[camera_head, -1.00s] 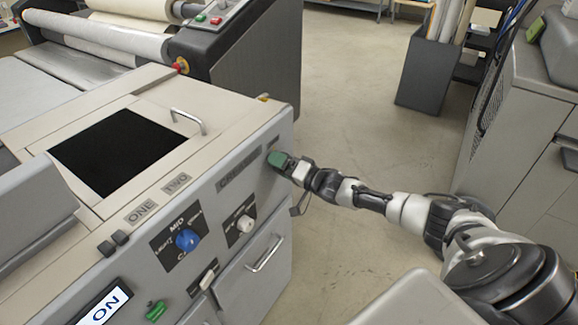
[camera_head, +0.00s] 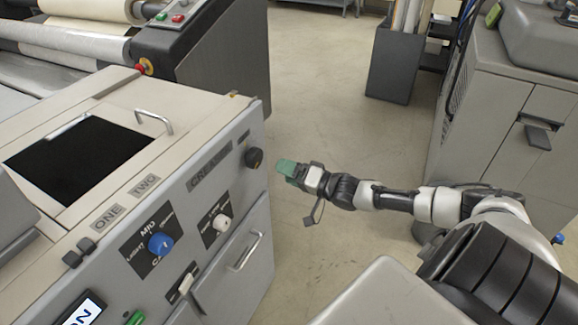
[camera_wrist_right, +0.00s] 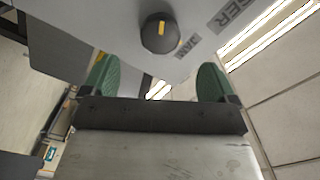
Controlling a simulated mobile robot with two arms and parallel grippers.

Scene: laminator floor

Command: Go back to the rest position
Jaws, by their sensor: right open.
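My right gripper (camera_head: 287,168) has green fingertips and is in the middle of the head view. It is just right of the grey machine (camera_head: 215,265) and apart from it. In the right wrist view the two green fingers of the right gripper (camera_wrist_right: 158,82) stand wide apart with nothing between them. A black knob (camera_head: 254,158) with a yellow mark is on the machine's front panel near the gripper. The knob also shows in the right wrist view (camera_wrist_right: 160,33), beyond the fingers. My left gripper is not in view.
The machine's panel has a blue knob (camera_head: 160,245), a white knob (camera_head: 221,223) and a drawer handle (camera_head: 246,251). A grey cabinet (camera_head: 500,120) stands at the right. A dark bin (camera_head: 396,65) with rolls stands at the back. The floor (camera_head: 320,100) between them is clear.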

